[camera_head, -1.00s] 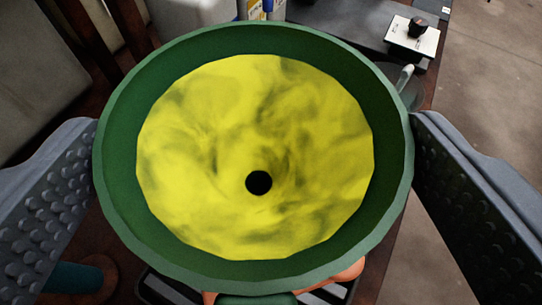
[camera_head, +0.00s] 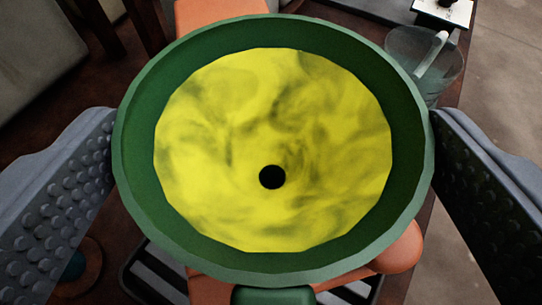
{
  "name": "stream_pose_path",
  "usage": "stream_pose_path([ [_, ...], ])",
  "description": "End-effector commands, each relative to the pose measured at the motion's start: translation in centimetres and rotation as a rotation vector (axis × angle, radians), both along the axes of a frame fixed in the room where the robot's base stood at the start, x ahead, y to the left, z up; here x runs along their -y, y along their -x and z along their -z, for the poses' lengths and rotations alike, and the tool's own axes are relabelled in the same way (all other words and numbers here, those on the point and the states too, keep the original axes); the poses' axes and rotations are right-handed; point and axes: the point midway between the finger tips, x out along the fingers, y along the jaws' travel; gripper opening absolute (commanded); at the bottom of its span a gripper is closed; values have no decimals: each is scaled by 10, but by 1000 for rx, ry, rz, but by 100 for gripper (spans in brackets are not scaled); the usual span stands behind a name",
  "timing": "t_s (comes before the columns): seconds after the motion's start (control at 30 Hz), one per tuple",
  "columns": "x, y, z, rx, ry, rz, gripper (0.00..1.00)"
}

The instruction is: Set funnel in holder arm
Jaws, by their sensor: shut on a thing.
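A green funnel (camera_head: 150,110) with a yellow mottled inside and a dark round hole fills the middle of the view, its wide mouth facing me. A green tab (camera_head: 272,296) sticks out at its near edge. My gripper (camera_head: 272,140) is shut on the funnel, with one studded grey finger at its left rim and one at its right. Orange parts (camera_head: 402,250) show behind the funnel at the lower right, bottom and top. They may belong to the holder arm, but the funnel hides most of them. The spout and any holder opening are hidden.
A clear beaker (camera_head: 408,78) with a pale rod stands at the upper right, close beyond the funnel's rim. A white plate with a black knob (camera_head: 447,8) is behind it. A dark tray with pale strips (camera_head: 150,270) lies below. Bare floor (camera_head: 510,90) is at the right.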

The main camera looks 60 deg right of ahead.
Motion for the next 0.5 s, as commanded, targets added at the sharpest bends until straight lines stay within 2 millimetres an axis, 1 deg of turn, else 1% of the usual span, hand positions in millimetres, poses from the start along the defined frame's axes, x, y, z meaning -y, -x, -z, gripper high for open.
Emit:
stream_pose_path([
  [0.5,0,0,32,-2,0,0,68],
])
